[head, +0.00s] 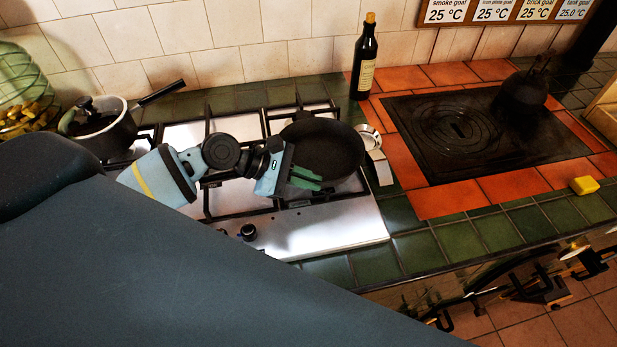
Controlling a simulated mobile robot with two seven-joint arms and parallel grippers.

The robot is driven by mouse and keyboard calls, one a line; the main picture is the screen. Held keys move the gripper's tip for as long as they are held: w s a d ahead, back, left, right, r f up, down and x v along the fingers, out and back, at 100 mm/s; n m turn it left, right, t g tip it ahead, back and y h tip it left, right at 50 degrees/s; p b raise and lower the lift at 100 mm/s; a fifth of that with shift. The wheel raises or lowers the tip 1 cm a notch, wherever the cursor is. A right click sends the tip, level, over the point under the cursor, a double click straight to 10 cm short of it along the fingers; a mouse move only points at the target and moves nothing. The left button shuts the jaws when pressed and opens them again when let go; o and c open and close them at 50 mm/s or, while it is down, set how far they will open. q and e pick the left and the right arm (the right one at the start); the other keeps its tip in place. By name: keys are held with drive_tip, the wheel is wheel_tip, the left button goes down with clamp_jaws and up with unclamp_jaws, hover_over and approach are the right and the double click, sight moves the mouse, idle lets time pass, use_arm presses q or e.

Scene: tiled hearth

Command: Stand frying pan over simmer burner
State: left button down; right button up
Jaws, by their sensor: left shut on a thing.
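The black frying pan (325,146) is over the right-hand part of the steel gas hob (340,222), at the back right. It looks about level. Whether its base touches the grate (208,200) I cannot tell. My left gripper (304,180) is at the pan's near left side, with its green fingers shut on the pan. The exact grip is partly hidden by the gripper body. The burner under the pan is hidden, and no label marks the simmer burner. My right gripper is not in view.
A saucepan (122,130) stands on the hob's left. A pale metal object (370,138) lies right of the pan. A dark bottle (365,62) stands behind. A black hotplate (462,130) with a kettle (522,94) is at right. A yellow sponge (584,185) lies near the edge.

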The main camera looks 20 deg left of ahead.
use_arm(q)
drive_tip(key=c, duration=1.5)
unclamp_jaws()
drive_tip(key=shift+f, duration=0.1)
drive_tip(key=shift+f, duration=0.15)
drive_tip(key=v, duration=0.8)
drive_tip(key=shift+d, duration=0.1)
